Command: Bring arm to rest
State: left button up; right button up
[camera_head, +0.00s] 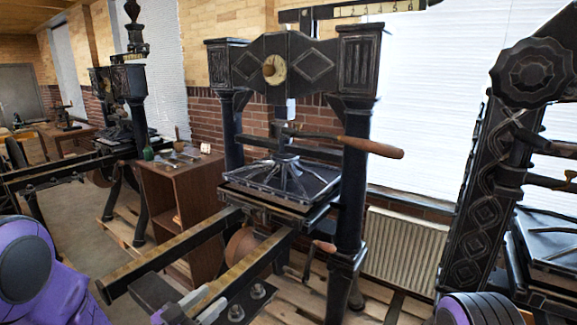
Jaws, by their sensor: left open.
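My left gripper (198,304) shows at the bottom edge, left of centre. Its pale fingers are apart with nothing seen between them, and they lie in front of the near end of the middle press's rails. My purple left arm comes in at the lower left; part of it is cut off by the frame. Only a dark and purple piece of my right arm shows at the lower right, and its gripper is out of view. The black middle hand press (287,62) stands upright ahead, with a wooden-handled bar (370,147) sticking out to the right.
A second press (125,90) stands at the left and a third (480,195) close at the right. A brown cabinet (160,200) with small items on top stands between the left and middle presses. A radiator (405,255) is behind. Long rails (175,252) reach toward me.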

pick_arm(q)
jog(key=s+a+f+n+g+y+b, duration=0.2)
jog(key=s+f+n+y, duration=0.15)
jog(key=f, duration=0.65)
jog(key=s+a+f+n+g+y+b, duration=0.1)
jog(key=s+a+f+n+y+b, duration=0.15)
jog(key=s+f, duration=0.45)
jog(key=s+a+f+n+g+y+b, duration=0.2)
jog(key=f+n+y+b, duration=0.1)
jog(key=f, duration=0.9)
jog(key=s+a+f+n+g+y+b, duration=0.1)
jog(key=s+f, duration=0.4)
jog(key=s, duration=0.5)
jog(key=s+a+f+n+g+y+b, duration=0.2)
jog(key=s+a+f+n+g+y, duration=0.1)
jog(key=s, duration=0.7)
notch_tip(320, 180, down, 4)
jog(key=a+g, duration=0.1)
jog(key=g, duration=0.1)
jog(key=shift+a+r+n+g, duration=0.2)
jog(key=shift+a+n+g, duration=0.1)
jog(key=shift+g, duration=0.1)
pick_arm(e)
notch_tip(320, 180, down, 11)
